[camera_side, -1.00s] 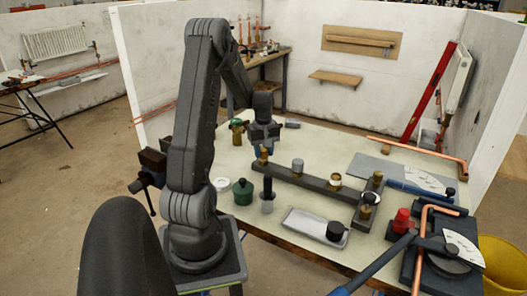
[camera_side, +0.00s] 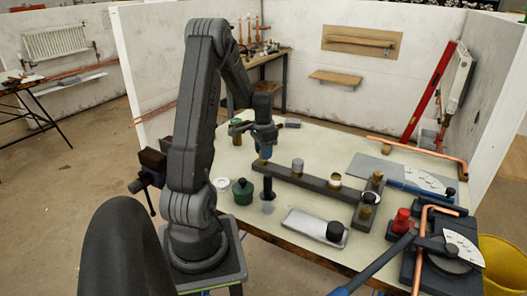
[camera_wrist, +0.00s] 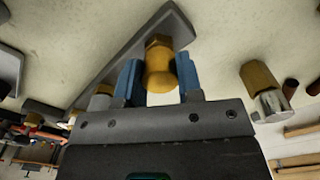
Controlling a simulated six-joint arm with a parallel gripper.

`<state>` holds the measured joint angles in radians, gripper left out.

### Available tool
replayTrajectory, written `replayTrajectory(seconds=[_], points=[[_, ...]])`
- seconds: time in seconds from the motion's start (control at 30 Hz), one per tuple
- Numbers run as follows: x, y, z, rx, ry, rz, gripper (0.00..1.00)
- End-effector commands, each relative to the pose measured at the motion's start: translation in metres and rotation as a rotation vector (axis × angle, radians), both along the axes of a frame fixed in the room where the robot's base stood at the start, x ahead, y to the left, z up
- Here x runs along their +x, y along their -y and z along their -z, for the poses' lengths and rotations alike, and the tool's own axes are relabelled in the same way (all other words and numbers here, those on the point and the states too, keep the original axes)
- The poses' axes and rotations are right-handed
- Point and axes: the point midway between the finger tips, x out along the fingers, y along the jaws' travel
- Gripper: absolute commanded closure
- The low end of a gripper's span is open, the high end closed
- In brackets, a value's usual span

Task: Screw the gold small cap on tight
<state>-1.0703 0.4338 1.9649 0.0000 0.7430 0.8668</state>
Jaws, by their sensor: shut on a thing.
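The gold small cap (camera_wrist: 160,76) sits between the two blue fingers of my gripper (camera_wrist: 159,82) in the wrist view. The fingers are shut on it. A gold fitting (camera_wrist: 157,43) shows directly beyond the cap, on the grey bar (camera_wrist: 125,52). In the side view my gripper (camera_side: 264,154) is at the left end of the grey bar (camera_side: 315,183), and its fingers mostly hide the cap there. The cap looks in line with the fitting; I cannot tell how tightly they meet.
Along the bar stand a grey cap (camera_side: 298,166) and a gold ring-like fitting (camera_side: 335,181). A green pot (camera_side: 242,192), a black upright piece (camera_side: 268,188) and a tray (camera_side: 312,227) with a black knob (camera_side: 335,231) lie nearer. Copper pipe and benders crowd the right.

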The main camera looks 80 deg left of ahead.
Motion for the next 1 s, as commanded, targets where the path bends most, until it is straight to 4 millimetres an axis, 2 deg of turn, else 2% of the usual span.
replayTrajectory(seconds=[0.2,0.4,0.7,0.73,0.87,1.0], points=[[0.0000,0.0000,0.0003,0.000,0.000,0.309,0.97],[0.0000,0.0000,0.0004,0.000,0.000,0.530,0.97],[0.0000,0.0000,0.0004,0.000,0.000,0.568,0.97],[0.0000,0.0000,0.0004,0.000,0.000,0.567,0.64],[0.0000,0.0000,0.0004,0.000,0.000,0.566,0.51],[0.0000,0.0000,0.0004,0.000,0.000,0.566,0.51]])
